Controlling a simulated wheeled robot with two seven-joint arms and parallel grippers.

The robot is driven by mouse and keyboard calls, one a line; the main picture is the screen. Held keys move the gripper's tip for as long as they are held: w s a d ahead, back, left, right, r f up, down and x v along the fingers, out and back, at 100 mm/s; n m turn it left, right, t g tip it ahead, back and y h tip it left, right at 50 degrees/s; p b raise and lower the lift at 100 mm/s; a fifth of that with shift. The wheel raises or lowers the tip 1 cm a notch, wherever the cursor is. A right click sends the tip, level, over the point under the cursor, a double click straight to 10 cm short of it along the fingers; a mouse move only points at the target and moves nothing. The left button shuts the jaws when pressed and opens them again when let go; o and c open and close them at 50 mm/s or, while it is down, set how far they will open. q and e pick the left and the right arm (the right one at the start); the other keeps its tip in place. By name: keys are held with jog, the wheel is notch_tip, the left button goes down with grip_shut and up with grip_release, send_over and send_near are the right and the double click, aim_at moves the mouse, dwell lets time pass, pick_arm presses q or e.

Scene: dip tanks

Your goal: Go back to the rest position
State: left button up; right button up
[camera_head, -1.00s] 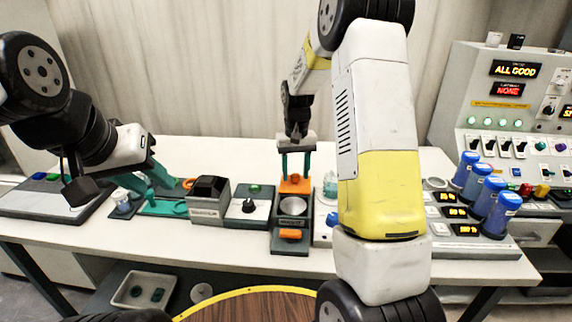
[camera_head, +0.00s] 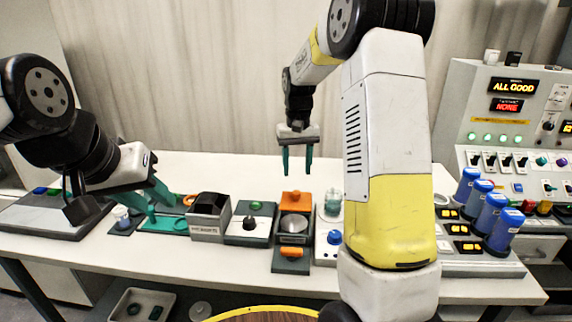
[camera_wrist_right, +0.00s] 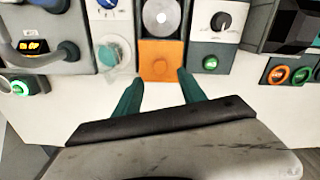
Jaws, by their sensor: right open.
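My right gripper (camera_head: 297,160) is open and empty, pointing down above the bench behind the station with the orange block (camera_head: 296,201). In the right wrist view its green fingers (camera_wrist_right: 155,92) are spread, with the orange block (camera_wrist_right: 160,62) beyond their tips and nothing between them. My left gripper (camera_head: 160,198) is low at the left of the bench, by a green tool holder (camera_head: 165,224). Its green fingers overlap the holder, so I cannot tell whether they are open or shut.
A white bench (camera_head: 120,250) carries a row of stations, including a dark box (camera_head: 209,217) and a knob unit (camera_head: 250,221). Several blue-capped cylinders (camera_head: 490,213) stand at the right. A control panel (camera_head: 510,125) reads ALL GOOD and NONE. The bench's back strip is clear.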

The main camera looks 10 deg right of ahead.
jog(key=s+a+r+t+y, duration=0.1)
jog(key=s+r+t, duration=0.2)
jog(key=s, duration=1)
jog(key=s+a+r+t+y, duration=0.1)
jog(key=s+a+r+t, duration=0.1)
jog(key=s+r, duration=0.7)
jog(key=s+t, duration=0.1)
jog(key=s, duration=0.4)
jog(key=shift+n, duration=0.4)
